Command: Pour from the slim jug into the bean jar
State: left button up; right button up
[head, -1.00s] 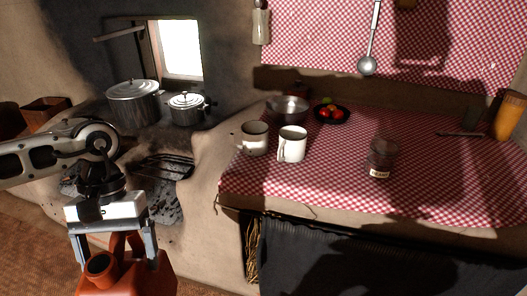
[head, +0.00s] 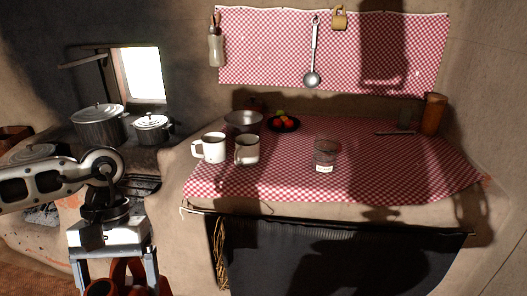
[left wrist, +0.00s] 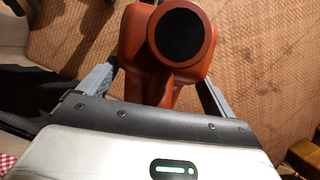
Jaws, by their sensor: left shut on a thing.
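The slim jug (head: 133,277), orange-red with a dark round mouth, is between the fingers of my left gripper (head: 117,283) at the lower left of the head view. The gripper is shut on it. The head view cuts off the jug's lower part. In the left wrist view the jug (left wrist: 150,60) shows from above between the two fingers (left wrist: 155,85), over brown woven flooring. The bean jar (head: 325,155), dark clear glass with a pale label, stands upright on the checked counter, well right of the jug and apart from it. My right gripper is not in view.
Two pale mugs (head: 247,150) stand left of the jar on the checked cloth (head: 400,165). Behind them are a metal bowl (head: 243,121) and a dark fruit plate (head: 283,124). An orange-brown cylinder (head: 433,114) stands at the back right. Pots (head: 152,128) sit on the hearth.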

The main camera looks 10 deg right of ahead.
aim_at(326, 143)
jog(key=z, duration=0.7)
jog(key=i, duration=1)
jog(key=k, duration=1)
jog(key=u, duration=0.9)
jog(key=i, duration=0.65)
jog(key=z, duration=1.25)
